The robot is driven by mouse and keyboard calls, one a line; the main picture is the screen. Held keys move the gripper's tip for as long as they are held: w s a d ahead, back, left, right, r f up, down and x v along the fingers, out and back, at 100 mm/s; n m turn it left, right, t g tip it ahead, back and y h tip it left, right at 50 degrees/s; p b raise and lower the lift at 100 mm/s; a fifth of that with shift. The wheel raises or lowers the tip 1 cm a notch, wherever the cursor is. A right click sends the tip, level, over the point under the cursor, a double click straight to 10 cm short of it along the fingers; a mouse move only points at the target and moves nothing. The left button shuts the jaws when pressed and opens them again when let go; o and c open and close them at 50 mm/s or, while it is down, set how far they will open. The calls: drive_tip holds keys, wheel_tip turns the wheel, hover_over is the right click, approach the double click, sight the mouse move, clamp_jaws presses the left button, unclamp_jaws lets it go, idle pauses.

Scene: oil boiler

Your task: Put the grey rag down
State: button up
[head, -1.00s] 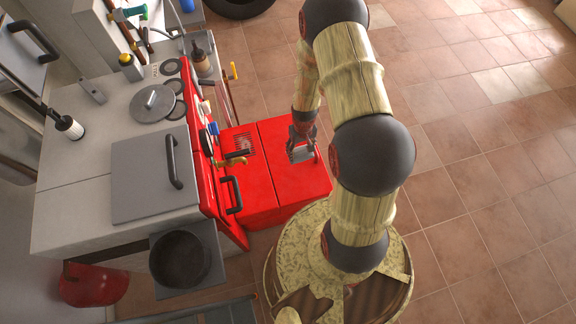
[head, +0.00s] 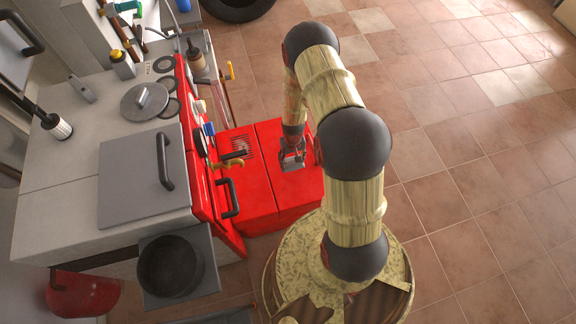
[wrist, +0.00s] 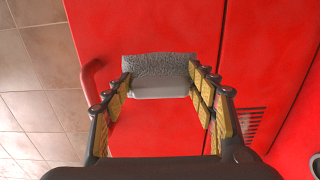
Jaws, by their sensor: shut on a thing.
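The grey rag (wrist: 160,66) is a small speckled, folded cloth between my fingertips in the wrist view. In the head view the rag (head: 290,168) is a small grey patch, partly hidden by the fingers. My gripper (wrist: 162,82) is shut on it, with the fingers at its two ends. In the head view my gripper (head: 292,158) points down over the red box top (head: 268,179). I cannot tell whether the rag touches that top.
A red handle (wrist: 93,75) stands beside the rag on the left. A boiler with a grey lid plate (head: 130,180), a round lid (head: 144,101) and a black pot (head: 170,265) stands to the left. Tiled floor (head: 470,150) on the right is clear.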

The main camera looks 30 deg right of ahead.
sight(288, 160)
drive_tip(key=shift+w+a+f+b, duration=0.15)
drive_tip(key=shift+w+f+b, duration=0.05)
drive_tip(key=shift+w+f, duration=0.4)
drive_tip(key=shift+w+a+f+b, duration=0.2)
drive_tip(key=shift+w+f, duration=0.2)
drive_tip(key=shift+f, duration=0.25)
drive_tip(key=f+b, duration=0.2)
drive_tip(key=f, duration=0.1)
drive_tip(key=shift+w+f, duration=0.2)
drive_tip(key=shift+r, duration=0.1)
drive_tip(key=o, duration=1)
